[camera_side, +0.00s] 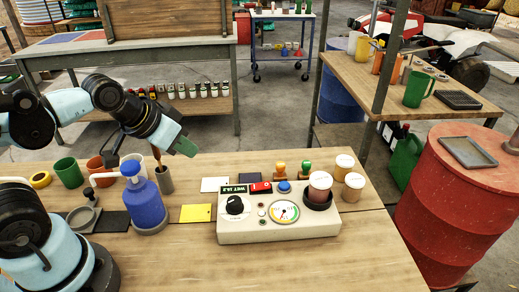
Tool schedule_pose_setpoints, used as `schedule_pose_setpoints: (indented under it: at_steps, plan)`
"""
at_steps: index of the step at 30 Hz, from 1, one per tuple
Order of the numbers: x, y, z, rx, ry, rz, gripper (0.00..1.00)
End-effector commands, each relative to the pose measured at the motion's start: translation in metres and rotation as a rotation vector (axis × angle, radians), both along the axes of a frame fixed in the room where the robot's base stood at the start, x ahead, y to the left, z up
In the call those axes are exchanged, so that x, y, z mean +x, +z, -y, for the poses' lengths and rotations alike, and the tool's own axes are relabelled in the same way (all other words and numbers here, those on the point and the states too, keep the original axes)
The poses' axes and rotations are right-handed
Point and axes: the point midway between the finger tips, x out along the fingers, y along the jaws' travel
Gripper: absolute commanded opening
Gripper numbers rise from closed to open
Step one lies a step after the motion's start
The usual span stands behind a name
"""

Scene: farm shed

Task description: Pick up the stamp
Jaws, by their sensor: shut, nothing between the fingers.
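Two small knobbed pieces that look like stamps stand on the wooden table behind the control box: an orange one (281,170) and a green one (306,170). I cannot tell which is the task's stamp. My gripper (187,147) is in the air above the table's back left part, to the left of both pieces and apart from them. It is shut and empty, with its greenish tip pointing right and down.
A white control box (280,232) with dial and knobs fills the table's middle. A blue pump bottle (145,203), green cup (68,172) and grey holder (165,180) stand left. Lidded jars (353,187) stand right. The front of the table (300,270) is clear.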

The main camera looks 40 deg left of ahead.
Motion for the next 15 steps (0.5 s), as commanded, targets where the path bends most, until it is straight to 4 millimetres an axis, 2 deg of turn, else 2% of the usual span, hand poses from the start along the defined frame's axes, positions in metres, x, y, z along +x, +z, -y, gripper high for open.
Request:
schedule_pose_setpoints:
  at_steps: [4,5,15]
  plan:
    - [0.0,0.0,0.0,0.0,0.0,0.0,0.0]
    - [0.0,0.0,0.0,0.0,0.0,0.0,0.03]
    - [0.0,0.0,0.0,0.0,0.0,0.0,0.55]
